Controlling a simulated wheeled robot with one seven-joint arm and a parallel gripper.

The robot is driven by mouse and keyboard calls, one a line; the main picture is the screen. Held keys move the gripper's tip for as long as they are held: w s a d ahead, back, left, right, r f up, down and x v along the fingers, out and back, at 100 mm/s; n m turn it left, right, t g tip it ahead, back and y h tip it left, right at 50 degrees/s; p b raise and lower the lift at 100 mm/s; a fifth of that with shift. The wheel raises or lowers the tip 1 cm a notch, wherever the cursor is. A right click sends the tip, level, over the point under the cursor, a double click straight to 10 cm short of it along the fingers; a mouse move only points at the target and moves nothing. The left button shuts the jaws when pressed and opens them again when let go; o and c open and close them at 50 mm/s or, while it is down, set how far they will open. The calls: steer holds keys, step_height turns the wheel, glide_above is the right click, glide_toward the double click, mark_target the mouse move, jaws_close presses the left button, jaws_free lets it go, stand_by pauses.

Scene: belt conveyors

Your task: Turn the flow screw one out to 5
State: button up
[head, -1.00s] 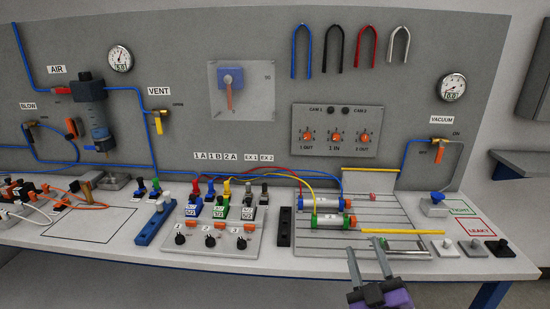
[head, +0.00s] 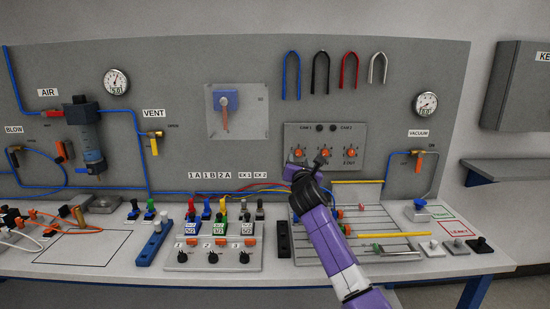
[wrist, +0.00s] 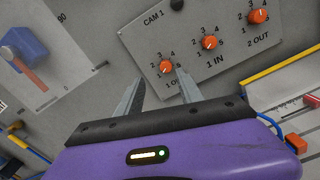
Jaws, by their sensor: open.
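The flow screw one out is the orange knob (wrist: 166,66) over the "1 OUT" label, with a printed number scale around it. In the head view the knob (head: 299,152) is the leftmost of three on the grey panel (head: 338,137). Its exact setting is too small to read. My gripper (wrist: 158,74) is open and empty in front of the panel. In the wrist view the knob appears just beyond the fingertips, between them and nearer the right one. I see no contact. In the head view my gripper (head: 305,162) partly covers the panel's lower left.
The 1 IN knob (wrist: 210,42) and the 2 OUT knob (wrist: 258,17) sit to the right on the same panel. Cylinders and tubes on the slotted plate (head: 382,222) lie below my arm, partly hidden.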

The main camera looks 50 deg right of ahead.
mark_target(299, 153)
steer(key=shift+w+d+f+n+g+b, duration=0.1)
steer(key=shift+w+d+n+g+b, duration=0.2)
steer(key=shift+w+d, duration=0.6)
steer(key=shift+w+d+f+n+t+b, duration=0.1)
steer(key=shift+w+d+n, duration=0.4)
steer(key=shift+d, duration=0.75)
steer(key=shift+w+d+f+n+g+b, duration=0.1)
steer(key=shift+w+d+n+g+b, duration=0.15)
steer(key=shift+w+d, duration=0.7)
steer(key=shift+s+d, duration=0.1)
steer(key=shift+s, duration=0.05)
jaws_close()
